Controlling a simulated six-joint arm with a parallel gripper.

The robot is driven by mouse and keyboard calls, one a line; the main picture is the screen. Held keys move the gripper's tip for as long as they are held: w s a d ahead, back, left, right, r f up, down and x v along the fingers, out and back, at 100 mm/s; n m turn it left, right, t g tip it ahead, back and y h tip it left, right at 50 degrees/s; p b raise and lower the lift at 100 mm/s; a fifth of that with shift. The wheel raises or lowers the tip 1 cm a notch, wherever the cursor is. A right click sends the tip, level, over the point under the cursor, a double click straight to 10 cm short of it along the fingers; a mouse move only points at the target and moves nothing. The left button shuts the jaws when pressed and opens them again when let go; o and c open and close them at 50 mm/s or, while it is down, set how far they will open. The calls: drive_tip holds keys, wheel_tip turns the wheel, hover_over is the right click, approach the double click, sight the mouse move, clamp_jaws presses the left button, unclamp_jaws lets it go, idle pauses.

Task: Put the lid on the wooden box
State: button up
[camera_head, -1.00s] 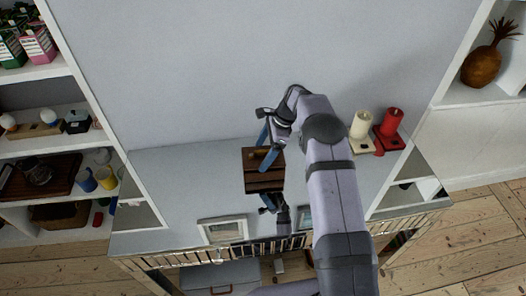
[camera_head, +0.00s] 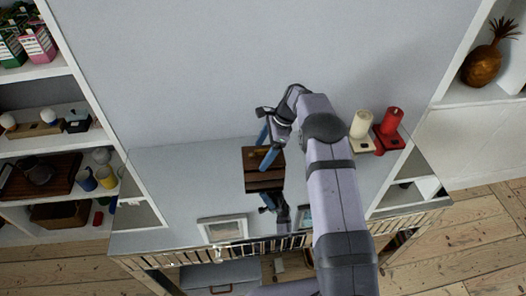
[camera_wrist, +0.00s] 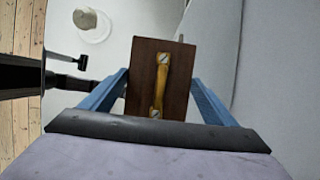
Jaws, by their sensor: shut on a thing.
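In the head view my gripper (camera_head: 264,148) is over the wooden box (camera_head: 265,183), a dark brown box on the grey top. The lid shows there as the upper dark panel, at or just above the box. I cannot tell whether it touches the box, because a finger covers part of it and the wrist view hides the box.
A picture frame (camera_head: 224,230) is at the front. The grey top (camera_head: 185,185) is clear left of the box. Shelves stand on both sides.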

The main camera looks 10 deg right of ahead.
drive_tip(key=shift+f+b, duration=0.4)
drive_tip(key=shift+f, duration=0.3)
drive_tip(key=o, duration=1.3)
drive_tip(key=shift+r+p, duration=2.55)
drive_tip(key=shift+r, duration=0.95)
